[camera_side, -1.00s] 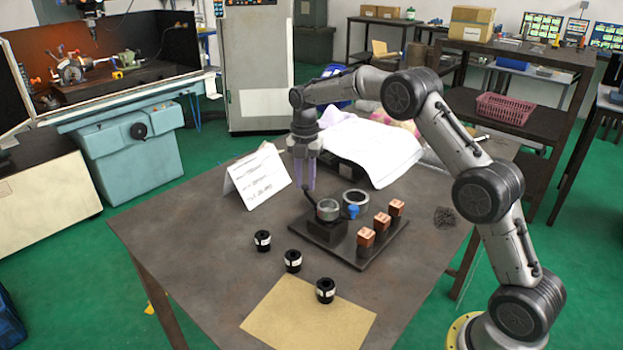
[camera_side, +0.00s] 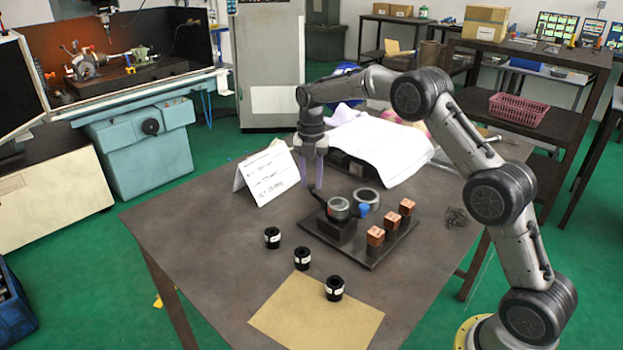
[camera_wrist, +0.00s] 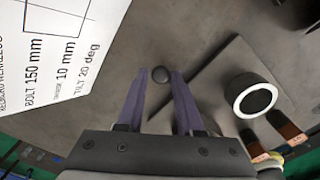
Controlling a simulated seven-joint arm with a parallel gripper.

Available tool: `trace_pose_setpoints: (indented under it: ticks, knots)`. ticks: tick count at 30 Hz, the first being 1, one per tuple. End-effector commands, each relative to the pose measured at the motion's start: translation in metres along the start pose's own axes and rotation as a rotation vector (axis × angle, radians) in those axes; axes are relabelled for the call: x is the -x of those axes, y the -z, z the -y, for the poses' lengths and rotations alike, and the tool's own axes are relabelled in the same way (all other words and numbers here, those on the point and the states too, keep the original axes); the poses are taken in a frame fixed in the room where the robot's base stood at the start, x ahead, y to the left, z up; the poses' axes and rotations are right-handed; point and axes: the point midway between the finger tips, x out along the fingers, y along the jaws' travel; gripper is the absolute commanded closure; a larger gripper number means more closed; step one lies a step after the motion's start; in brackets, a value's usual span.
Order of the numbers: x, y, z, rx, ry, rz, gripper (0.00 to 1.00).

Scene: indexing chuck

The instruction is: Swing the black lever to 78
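No scale numbers are readable.
A blue knob (camera_side: 364,210) and a grey ring (camera_side: 367,198) are beside the chuck. Several copper blocks (camera_side: 375,236) stand along the plate's right side. Black collars (camera_side: 302,258) stand in front. A white card (camera_side: 267,174) stands close to the left of my gripper.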

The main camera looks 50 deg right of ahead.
Motion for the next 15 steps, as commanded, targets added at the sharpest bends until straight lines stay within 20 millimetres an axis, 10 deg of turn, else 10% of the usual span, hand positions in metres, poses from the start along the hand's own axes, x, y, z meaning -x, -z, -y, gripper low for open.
trace_pose_setpoints:
  ticks: [15]
  knots:
    - [0.0062, -0.0005, 0.0001, 0.000, 0.000, 0.001, 0.42]
